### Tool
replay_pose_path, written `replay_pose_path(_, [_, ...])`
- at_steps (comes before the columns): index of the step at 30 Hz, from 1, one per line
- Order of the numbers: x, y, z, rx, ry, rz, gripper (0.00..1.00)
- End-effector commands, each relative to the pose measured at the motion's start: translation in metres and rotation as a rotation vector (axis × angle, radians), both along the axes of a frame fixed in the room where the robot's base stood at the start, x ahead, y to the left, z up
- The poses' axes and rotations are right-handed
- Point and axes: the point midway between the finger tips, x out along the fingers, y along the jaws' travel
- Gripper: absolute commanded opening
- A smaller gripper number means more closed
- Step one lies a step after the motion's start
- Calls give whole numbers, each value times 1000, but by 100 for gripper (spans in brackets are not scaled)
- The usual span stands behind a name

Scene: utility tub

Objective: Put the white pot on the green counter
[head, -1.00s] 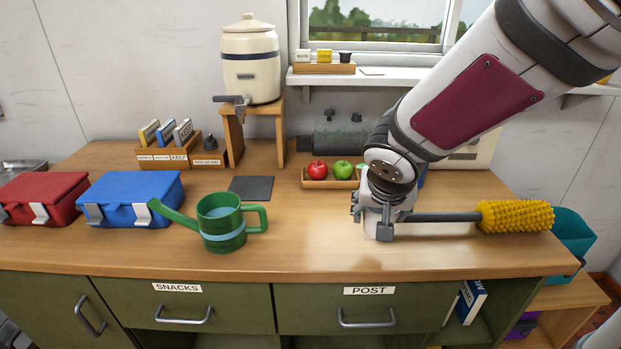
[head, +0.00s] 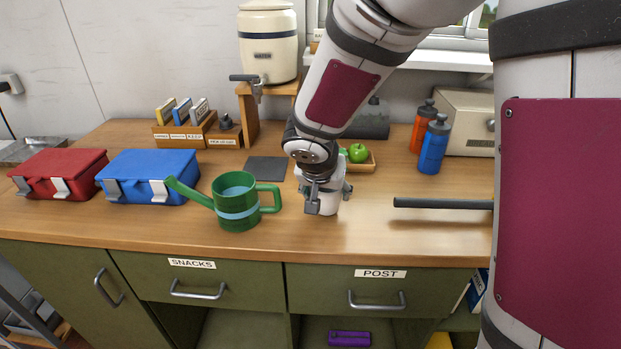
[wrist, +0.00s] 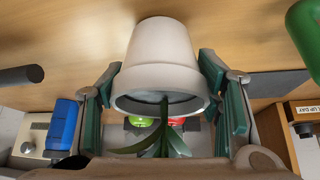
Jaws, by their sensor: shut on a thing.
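The white pot (wrist: 162,55) is a tapered pot with a thick rim, and a green plant shows at its mouth. My gripper (head: 329,194) is shut on it, with a finger on either side in the wrist view. In the head view the pot (head: 329,204) is partly hidden by my fingers. It is at the counter top, right of the green watering can; I cannot tell whether it touches the wood. The green counter (head: 180,228) has a wooden top and green drawers labelled SNACKS and POST.
The watering can (head: 238,205) stands close left of the pot. A tray with a green apple (head: 358,153) is behind it. The brush handle (head: 440,203) lies to the right. Blue (head: 150,177) and red boxes (head: 60,175) stand left. Wood in front is clear.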

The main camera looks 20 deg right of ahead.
Motion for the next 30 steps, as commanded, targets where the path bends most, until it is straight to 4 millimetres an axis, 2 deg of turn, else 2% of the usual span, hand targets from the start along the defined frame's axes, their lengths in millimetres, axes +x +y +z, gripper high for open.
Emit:
replay_pose_path(3, [0, 1, -7, 1, -1, 3, 21])
replay_pose_path(16, [1, 1, -10, 1, -2, 2, 21])
replay_pose_path(17, [0, 1, -10, 1, -1, 2, 61])
replay_pose_path(19, [0, 1, -10, 1, -1, 2, 76])
replay_pose_path(20, [0, 1, -10, 1, -1, 2, 80])
replay_pose_path(30, [0, 1, -9, 1, -1, 2, 80])
